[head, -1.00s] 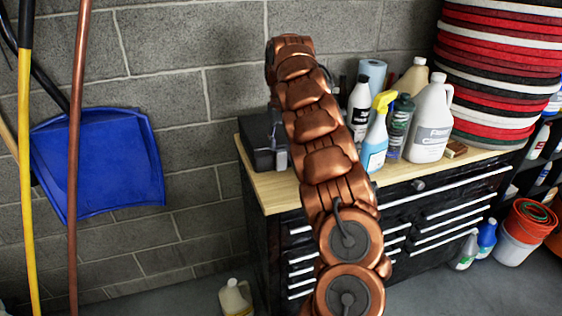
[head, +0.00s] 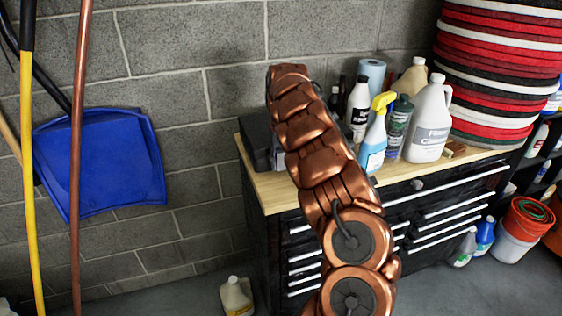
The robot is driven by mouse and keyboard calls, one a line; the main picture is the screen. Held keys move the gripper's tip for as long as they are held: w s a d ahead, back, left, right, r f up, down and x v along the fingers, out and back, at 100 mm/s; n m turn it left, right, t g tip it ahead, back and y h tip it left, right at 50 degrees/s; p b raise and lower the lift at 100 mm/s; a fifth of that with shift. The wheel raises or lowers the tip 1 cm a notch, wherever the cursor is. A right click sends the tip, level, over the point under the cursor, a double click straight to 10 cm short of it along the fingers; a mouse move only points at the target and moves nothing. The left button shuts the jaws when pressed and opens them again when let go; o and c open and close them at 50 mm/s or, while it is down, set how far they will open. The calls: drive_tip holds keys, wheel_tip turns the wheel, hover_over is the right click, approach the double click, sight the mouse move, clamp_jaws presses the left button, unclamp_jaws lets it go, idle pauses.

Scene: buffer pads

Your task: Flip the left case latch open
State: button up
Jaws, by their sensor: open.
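A dark case (head: 257,138) sits at the left end of the wooden top of the black tool cabinet in the head view. My copper arm passes in front of it and hides its right part. A small grey part (head: 279,156) shows at the case's front, beside my arm; I cannot tell whether it is a latch. The left latch cannot be made out. My arm's far end reaches above and behind the case's right side. My gripper is hidden behind the arm, so its distance to the case does not show.
Right of my arm, a blue spray bottle (head: 375,142), a white jug (head: 428,118) and other bottles crowd the wooden top (head: 272,192). A block wall is close behind the case. A blue dustpan (head: 120,160) hangs left.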

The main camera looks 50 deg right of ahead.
drive_tip(key=shift+c, duration=0.3)
clamp_jaws()
drive_tip(key=c, duration=0.8)
unclamp_jaws()
drive_tip(key=shift+d+b, duration=0.1)
drive_tip(key=shift+b, duration=0.45)
